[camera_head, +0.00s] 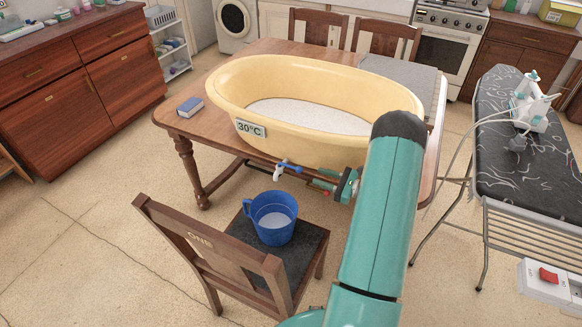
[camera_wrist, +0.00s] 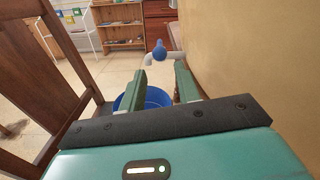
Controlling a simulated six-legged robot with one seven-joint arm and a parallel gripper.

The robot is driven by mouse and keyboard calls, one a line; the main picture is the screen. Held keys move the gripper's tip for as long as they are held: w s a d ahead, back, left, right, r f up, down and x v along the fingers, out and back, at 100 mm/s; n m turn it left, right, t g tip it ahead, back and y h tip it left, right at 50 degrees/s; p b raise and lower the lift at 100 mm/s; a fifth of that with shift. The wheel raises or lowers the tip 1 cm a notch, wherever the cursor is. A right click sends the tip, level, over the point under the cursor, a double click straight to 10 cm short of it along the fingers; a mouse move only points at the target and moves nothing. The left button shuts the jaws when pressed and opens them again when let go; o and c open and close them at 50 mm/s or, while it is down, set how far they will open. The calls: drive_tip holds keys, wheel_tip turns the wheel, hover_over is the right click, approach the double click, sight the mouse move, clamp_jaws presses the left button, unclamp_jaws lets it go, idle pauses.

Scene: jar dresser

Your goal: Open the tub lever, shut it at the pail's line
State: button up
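The yellow tub (camera_head: 235,98) with a "30°C" label stands on the wooden table and holds pale liquid. A tap with a blue lever (camera_head: 279,167) sticks out low from its near side. The lever (camera_wrist: 159,50) also shows in the wrist view, beyond my fingertips. The blue pail (camera_head: 262,234) stands upright on the chair seat below the tap, with pale liquid inside. I cannot make out a fill line or a running stream. My gripper (camera_head: 318,181) is right of the tap, apart from the lever. Its two fingers (camera_wrist: 163,65) are spread with nothing between them.
The chair (camera_head: 215,250) marked "ONE" stands in front of the table (camera_head: 180,122). A small blue book (camera_head: 190,106) lies on the table's left corner. An ironing board (camera_head: 530,180) with an iron stands at right. Open floor lies to the left.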

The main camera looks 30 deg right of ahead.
sight(295, 168)
drive_tip(key=x, duration=1.2)
drive_tip(key=shift+c, duration=0.2)
clamp_jaws()
